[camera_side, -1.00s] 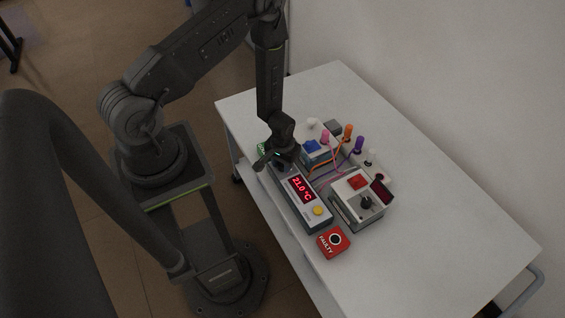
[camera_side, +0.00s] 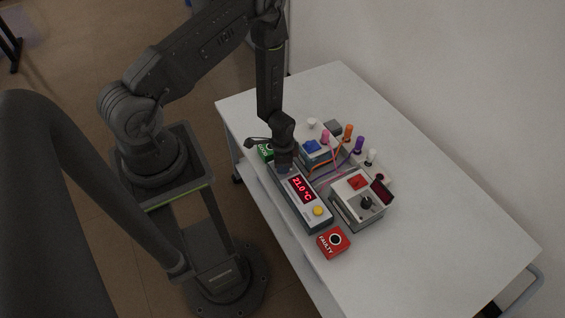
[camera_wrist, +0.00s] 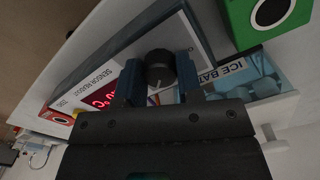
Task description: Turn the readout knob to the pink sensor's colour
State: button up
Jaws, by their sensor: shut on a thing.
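The sensor readout (camera_side: 312,213) is a long grey box with a red display (camera_side: 302,189) reading 21.0 °C and a yellow button (camera_side: 318,211). Its black round knob (camera_wrist: 160,68) with a pale pointer line shows in the wrist view, between the two blue fingers of my gripper (camera_wrist: 160,84). My gripper is shut on the knob. In the side view my gripper (camera_side: 284,165) is over the far end of the readout and hides the knob. The pink sensor (camera_side: 325,136) stands upright beside the orange, purple and white sensors. Colour marks around the knob are mostly hidden.
The ice bath box (camera_wrist: 238,75) is close beside the readout. A green box (camera_side: 265,151) is at its far end, and a red FAULTY box (camera_side: 333,242) at its near end. A grey box with a black dial (camera_side: 366,203) stands right. The table (camera_side: 450,240) is clear further right.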

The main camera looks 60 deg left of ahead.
jog(key=m, duration=0.6)
jog(key=shift+m, duration=0.3)
dwell(0.5)
jog(key=o, duration=0.9)
notch_tip(320, 180, up, 14)
jog(key=shift+f, duration=0.1)
